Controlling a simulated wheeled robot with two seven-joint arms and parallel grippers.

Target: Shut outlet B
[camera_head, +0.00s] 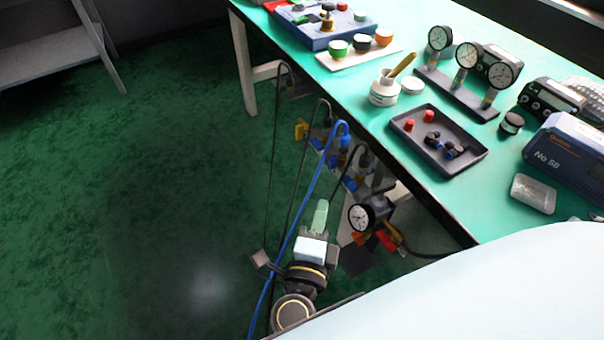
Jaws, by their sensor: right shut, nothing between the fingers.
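A row of small valves and fittings (349,183) with blue, yellow and dark parts runs below the table's front edge. A yellow handle (300,131) sticks out at its far end. A red and orange handle (390,236) sits at the near end, beside a round white-faced gauge (360,217). No label is readable, so I cannot tell which valve is outlet B. My right gripper (320,214) is shut and empty, its pale green fingers pointing up the picture, left of the gauge. I cannot tell whether it touches anything. My left gripper is out of view.
Black hoses and a blue hose (312,205) hang around my right gripper. The green-topped table (350,90) carries a dark tray (440,160), a three-gauge stand (455,92), a white jar (384,92) and a blue box (570,155). The green floor (150,190) at left is clear.

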